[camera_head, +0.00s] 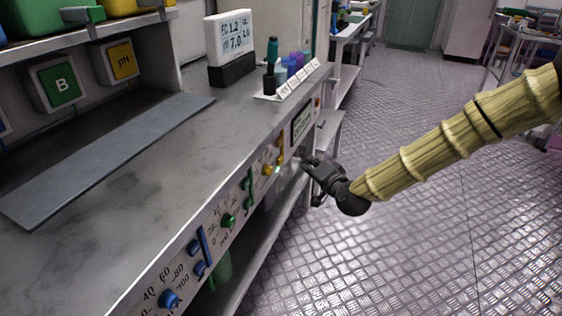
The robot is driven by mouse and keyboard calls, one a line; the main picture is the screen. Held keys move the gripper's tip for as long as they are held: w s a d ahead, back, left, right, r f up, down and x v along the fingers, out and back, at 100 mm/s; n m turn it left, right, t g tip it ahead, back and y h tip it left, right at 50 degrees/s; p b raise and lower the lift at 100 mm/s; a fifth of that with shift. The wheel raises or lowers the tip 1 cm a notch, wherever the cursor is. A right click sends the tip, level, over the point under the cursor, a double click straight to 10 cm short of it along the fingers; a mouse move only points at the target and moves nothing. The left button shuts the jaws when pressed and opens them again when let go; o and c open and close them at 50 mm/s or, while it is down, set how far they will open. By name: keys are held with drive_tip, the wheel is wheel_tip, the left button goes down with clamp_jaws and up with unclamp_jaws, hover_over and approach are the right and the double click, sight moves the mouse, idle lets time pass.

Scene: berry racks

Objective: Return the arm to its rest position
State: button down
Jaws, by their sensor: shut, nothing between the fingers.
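My gripper (309,168) is dark and sits at the end of my arm, which comes in from the right edge in a tan, ringed cover. The gripper is shut with nothing in it. It is close to the front panel (213,240) of the grey bench, near the yellow knob (267,170). I cannot tell whether the fingertips touch the panel.
The bench top (150,190) carries a grey strip (110,155), a meter display (229,40) and a small rack (290,82) with bottles. A shelf (85,35) stands at the left. The metal floor (420,240) right of the bench is clear.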

drive_tip(key=shift+f, duration=0.1)
idle(0.3)
drive_tip(key=s+d+f+n+g+h, duration=0.1)
drive_tip(key=s+d+f+g, duration=0.15)
drive_tip(key=s+f, duration=0.7)
drive_tip(key=s+d+f+n+g+h, duration=0.1)
drive_tip(key=s+d+f+g, duration=0.15)
drive_tip(key=s+f, duration=0.75)
drive_tip(key=s+d+f+n+g+h, duration=0.1)
drive_tip(key=s+d+f+g+h, duration=0.15)
drive_tip(key=s+d+f, duration=0.45)
drive_tip(key=s+d+f+n+g+h, duration=0.1)
drive_tip(key=s+d+f+g, duration=0.15)
drive_tip(key=s+f, duration=0.8)
drive_tip(key=s+d+n+g+h, duration=0.2)
drive_tip(key=s+d+g, duration=0.3)
drive_tip(key=s, duration=1)
wheel_tip(320, 180, up, 22)
drive_tip(key=d+t+p, duration=0.1)
drive_tip(key=p, duration=2)
drive_tip(key=shift+w+r+p, duration=0.15)
drive_tip(key=shift+w+p, duration=0.15)
drive_tip(key=shift+w, duration=0.1)
